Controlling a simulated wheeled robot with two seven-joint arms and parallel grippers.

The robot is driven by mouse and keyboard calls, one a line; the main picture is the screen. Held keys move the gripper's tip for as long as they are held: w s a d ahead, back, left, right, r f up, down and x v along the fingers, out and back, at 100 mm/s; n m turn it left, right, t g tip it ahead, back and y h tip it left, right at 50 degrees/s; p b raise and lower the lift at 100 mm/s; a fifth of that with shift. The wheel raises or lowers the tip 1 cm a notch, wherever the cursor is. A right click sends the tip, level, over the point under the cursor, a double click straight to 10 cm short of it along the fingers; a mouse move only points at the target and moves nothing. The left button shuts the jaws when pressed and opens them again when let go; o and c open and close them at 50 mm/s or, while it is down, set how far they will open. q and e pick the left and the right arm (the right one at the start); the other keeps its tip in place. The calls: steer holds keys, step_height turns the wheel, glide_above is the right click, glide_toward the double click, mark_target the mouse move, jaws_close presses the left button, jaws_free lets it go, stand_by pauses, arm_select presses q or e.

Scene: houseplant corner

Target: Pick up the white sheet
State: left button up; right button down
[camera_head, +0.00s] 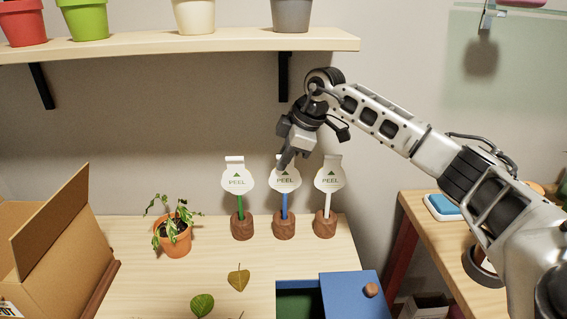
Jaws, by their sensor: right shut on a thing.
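Three white sheets marked "PEEL" stand in a row on sticks in brown bases. The left sheet (237,180) is on a green stick, the middle sheet (286,183) on a blue stick, and the right sheet (329,180) on a white stick. My right gripper (285,160) points down at the top of the middle sheet and is shut on its upper tab, which the fingers hide. The middle sheet is upright at the top of its blue stick. My left gripper is not in view.
A potted plant (173,235) and an open cardboard box (50,240) stand to the left. Leaves (238,278) lie in front. A blue lid with a knob (352,294) is at the front right. A shelf (180,41) with pots hangs above.

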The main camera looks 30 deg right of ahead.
steer(key=shift+s+d+r, duration=0.25)
steer(key=shift+r, duration=0.1)
arm_select(q)
steer(key=b, duration=0.2)
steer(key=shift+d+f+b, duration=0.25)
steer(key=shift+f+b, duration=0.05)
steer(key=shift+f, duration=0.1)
arm_select(e)
steer(key=s+d+r, duration=0.7)
steer(key=s, duration=0.4)
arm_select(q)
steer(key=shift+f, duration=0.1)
arm_select(e)
steer(key=shift+s+r, duration=0.15)
steer(key=shift+s, duration=0.05)
